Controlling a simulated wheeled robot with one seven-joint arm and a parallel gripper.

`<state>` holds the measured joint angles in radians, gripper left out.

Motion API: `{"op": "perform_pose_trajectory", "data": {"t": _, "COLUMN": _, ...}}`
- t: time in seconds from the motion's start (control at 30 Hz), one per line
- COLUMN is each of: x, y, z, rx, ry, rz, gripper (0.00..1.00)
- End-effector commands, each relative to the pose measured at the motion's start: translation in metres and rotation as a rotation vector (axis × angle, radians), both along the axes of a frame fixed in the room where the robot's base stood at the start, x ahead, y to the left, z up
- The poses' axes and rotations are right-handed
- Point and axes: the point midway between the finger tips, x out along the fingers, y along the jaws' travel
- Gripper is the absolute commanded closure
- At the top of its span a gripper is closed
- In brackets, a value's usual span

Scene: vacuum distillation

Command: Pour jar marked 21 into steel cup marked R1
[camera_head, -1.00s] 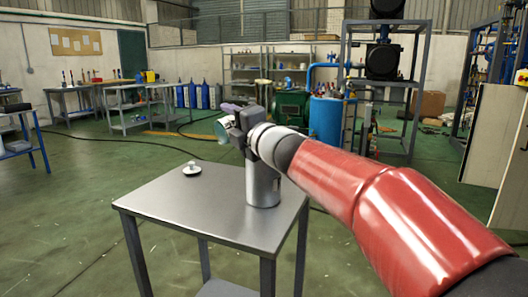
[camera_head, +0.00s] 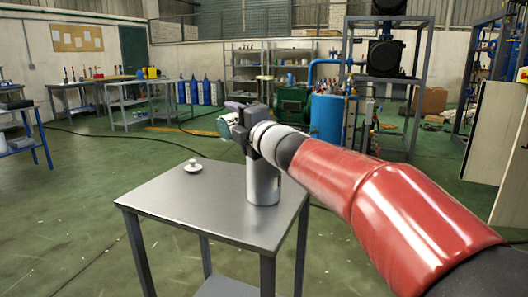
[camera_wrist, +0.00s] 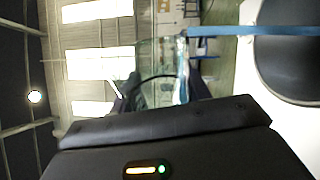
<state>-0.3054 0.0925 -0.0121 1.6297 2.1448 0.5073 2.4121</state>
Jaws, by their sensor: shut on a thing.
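The steel cup (camera_head: 263,183) stands upright on the small metal table, partly hidden behind my gripper and wrist. My gripper (camera_head: 240,130) is above the cup and to its left, shut on a clear, greenish glass jar (camera_head: 225,127). The jar looks tilted, with much of it hidden behind the gripper; no liquid stream shows. In the wrist view the jar (camera_wrist: 165,70) shows see-through beyond the dark gripper body. I cannot read the mark 21 or R1. A small white stopper-like piece (camera_head: 193,166) lies on the table.
The metal table (camera_head: 190,205) is bare apart from the cup and the white piece. Behind it stand a blue tank (camera_head: 327,118), a pipe frame and several blue cylinders along the wall. A white panel (camera_head: 495,140) stands at the right.

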Motion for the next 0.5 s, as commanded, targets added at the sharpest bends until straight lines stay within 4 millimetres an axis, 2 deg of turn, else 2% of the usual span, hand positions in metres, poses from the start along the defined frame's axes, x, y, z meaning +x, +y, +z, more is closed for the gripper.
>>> {"op": "perform_pose_trajectory", "data": {"t": 0.5, "x": 0.0031, "y": -0.0002, "z": -0.0016, "rx": 0.032, "ry": 0.027, "rz": 0.000, "gripper": 0.79}}
